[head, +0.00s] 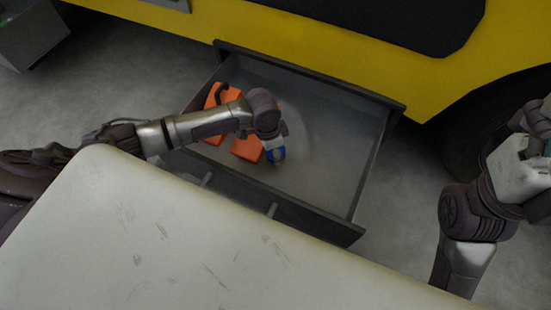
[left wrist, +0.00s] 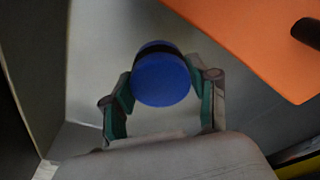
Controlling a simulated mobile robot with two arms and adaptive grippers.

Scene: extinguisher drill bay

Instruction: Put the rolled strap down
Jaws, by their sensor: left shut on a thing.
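The rolled strap is a blue round roll with a dark band; it shows between the fingers in the left wrist view (left wrist: 162,82) and as a small blue patch in the head view (head: 276,155). My left gripper (head: 273,147) is shut on it, one finger on each side. It is over the inside of an open grey drawer (head: 340,150); I cannot tell whether the roll touches the drawer floor. My right gripper (head: 541,125) is at the right edge of the head view, partly cut off, and its fingers are not clear.
Orange things (head: 246,149) lie in the left part of the drawer, beside my left gripper; one (left wrist: 265,40) shows close by in the wrist view. The drawer's right half is clear. A yellow vehicle (head: 330,60) stands behind, with a dark wheel (head: 475,135) at right.

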